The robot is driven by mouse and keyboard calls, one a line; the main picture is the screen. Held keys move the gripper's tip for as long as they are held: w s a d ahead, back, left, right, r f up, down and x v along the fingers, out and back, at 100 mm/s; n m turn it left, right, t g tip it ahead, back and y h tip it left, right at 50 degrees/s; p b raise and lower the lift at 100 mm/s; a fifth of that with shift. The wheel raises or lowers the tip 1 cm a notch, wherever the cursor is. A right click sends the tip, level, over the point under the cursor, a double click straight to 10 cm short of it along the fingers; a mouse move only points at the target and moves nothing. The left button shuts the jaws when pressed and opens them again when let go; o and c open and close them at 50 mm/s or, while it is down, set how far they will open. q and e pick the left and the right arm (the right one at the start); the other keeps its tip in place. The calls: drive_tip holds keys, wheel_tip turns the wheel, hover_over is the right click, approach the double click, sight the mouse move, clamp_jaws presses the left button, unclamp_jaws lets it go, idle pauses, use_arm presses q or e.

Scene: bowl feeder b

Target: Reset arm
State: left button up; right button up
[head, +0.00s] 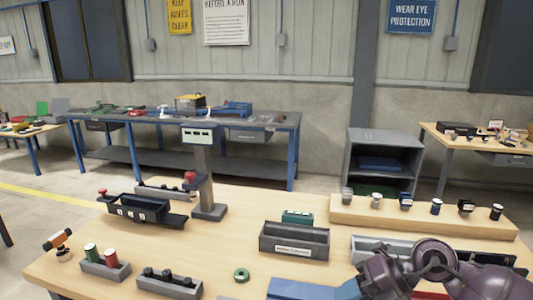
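My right arm (435,262), purple and grey, reaches in from the lower right over the front of the wooden table (225,262). No fingers of my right gripper can be made out. My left arm and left gripper are not in the picture. A blue flat part (315,289) lies at the bottom edge next to my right arm, cut off by the frame; I cannot tell whether they touch.
On the table stand a grey post with a display (197,135), a dark bin (138,208), a grey labelled box (294,241), a green ring (241,275), holders with cylinders (105,264), (168,283), and a wooden riser with several small parts (420,215). The middle front is mostly clear.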

drive_tip(key=s+a+r+m+t+y, duration=0.1)
drive_tip(key=a+r+m+t+y, duration=0.3)
drive_tip(key=r+m+t+y, duration=0.3)
drive_tip(key=d+r+m+t+h, duration=0.1)
drive_tip(key=d+m+t+h, duration=0.25)
drive_tip(key=m+t, duration=0.5)
drive_tip(key=s+d+f+m+h, duration=0.3)
drive_tip(key=d+f+m+h, duration=0.8)
drive_tip(key=m+h, duration=0.5)
drive_tip(key=s+f+m+g+y, duration=0.1)
drive_tip(key=s+f+m+g, duration=0.1)
drive_tip(key=s+f+g, duration=0.6)
drive_tip(key=s+f+m+g+y, duration=0.15)
drive_tip(key=s+f+g, duration=0.3)
drive_tip(key=s, duration=0.65)
drive_tip(key=w+f+t, duration=0.7)
drive_tip(key=f, duration=0.3)
drive_tip(key=shift+d+n+t, duration=0.3)
drive_tip(key=shift+d+n, duration=0.05)
drive_tip(key=shift+n, duration=0.05)
